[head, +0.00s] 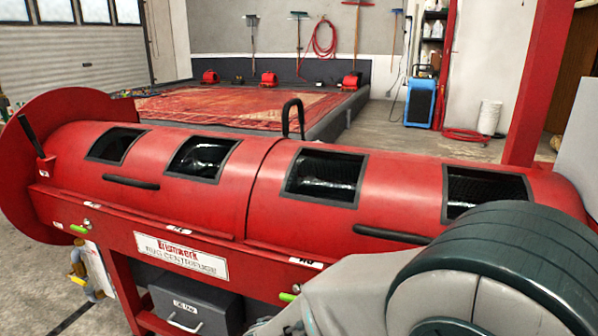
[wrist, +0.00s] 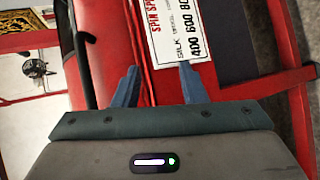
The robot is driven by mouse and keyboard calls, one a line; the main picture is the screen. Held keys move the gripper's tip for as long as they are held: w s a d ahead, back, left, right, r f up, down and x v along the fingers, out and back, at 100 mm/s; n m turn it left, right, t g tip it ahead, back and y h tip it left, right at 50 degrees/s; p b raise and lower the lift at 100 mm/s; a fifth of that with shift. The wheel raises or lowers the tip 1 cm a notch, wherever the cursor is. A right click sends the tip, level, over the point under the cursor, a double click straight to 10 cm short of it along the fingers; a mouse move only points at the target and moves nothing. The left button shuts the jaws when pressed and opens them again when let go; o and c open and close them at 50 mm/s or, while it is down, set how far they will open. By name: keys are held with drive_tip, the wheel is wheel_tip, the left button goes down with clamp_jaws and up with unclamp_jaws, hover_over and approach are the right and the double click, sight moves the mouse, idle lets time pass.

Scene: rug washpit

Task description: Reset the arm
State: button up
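My arm (head: 500,270) fills the lower right of the head view, in front of the red rug centrifuge (head: 265,165). My gripper (wrist: 157,78) does not show in the head view. In the wrist view its two blue fingers stand apart with nothing seen held between them. A white spin-speed card (wrist: 178,28) lies beyond the fingers, partly behind the right one, against a red surface. I cannot tell how far the fingertips are from that surface.
The centrifuge has black handles, several dark windows and a black lever (head: 31,136) at its left end. A grey box (head: 188,305) sits beneath it. A red post (head: 540,80) stands at right. Behind are a red rug (head: 235,107), a blue machine (head: 419,103) and open concrete floor.

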drive_tip(key=s+d+r+m+g+y+p, duration=0.2)
drive_tip(key=s+d+r+g+p, duration=0.15)
drive_tip(key=r+p, duration=0.2)
drive_tip(key=s+d+r+m+g+y+p, duration=0.2)
drive_tip(key=s+r+g+p, duration=0.15)
drive_tip(key=r+p, duration=0.2)
wheel_tip(320, 180, up, 15)
drive_tip(key=s+a+m+t+y+p, duration=0.1)
drive_tip(key=a+m+t+y+p, duration=0.1)
drive_tip(key=y+p, duration=0.5)
drive_tip(key=m+p, duration=0.1)
drive_tip(key=p, duration=0.3)
drive_tip(key=shift+s+a+f+m+t+y, duration=0.2)
drive_tip(key=shift+m+t+y, duration=0.1)
drive_tip(key=shift+m, duration=0.1)
drive_tip(key=shift+d, duration=0.1)
